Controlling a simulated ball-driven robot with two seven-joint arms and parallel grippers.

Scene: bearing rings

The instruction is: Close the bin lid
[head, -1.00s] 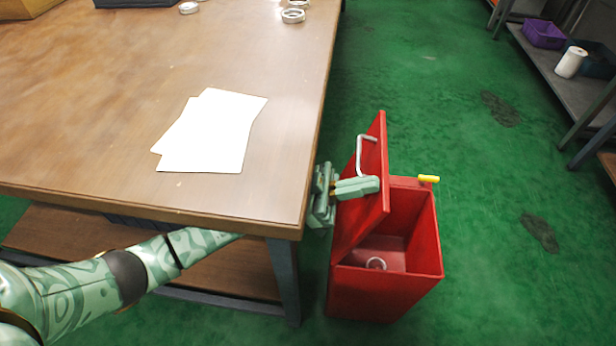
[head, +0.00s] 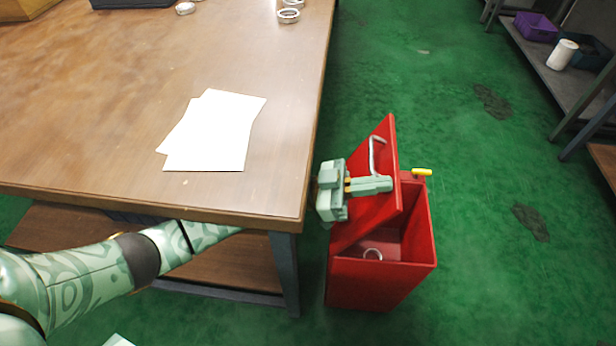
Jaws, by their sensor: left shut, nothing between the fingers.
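The red bin (head: 372,284) stands on the floor to the right of the table. Its lid (head: 362,222) is hinged on the left side and stands part-way open, leaning over the opening. A grey bar handle (head: 373,155) sits on the lid's upper part, and a yellow peg (head: 422,172) sticks out at the bin's back. A ring (head: 372,254) lies inside the bin. My left gripper (head: 388,184) is shut and empty, its fingers across the lid's outer face below the handle; I cannot tell whether they touch. My right gripper is not in view.
The wooden table (head: 120,110) fills the left, with white sheets (head: 215,130) and metal rings (head: 288,16) on it. Its right edge is close to my left gripper. A shelf (head: 565,85) stands at the far right. The green floor between is clear.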

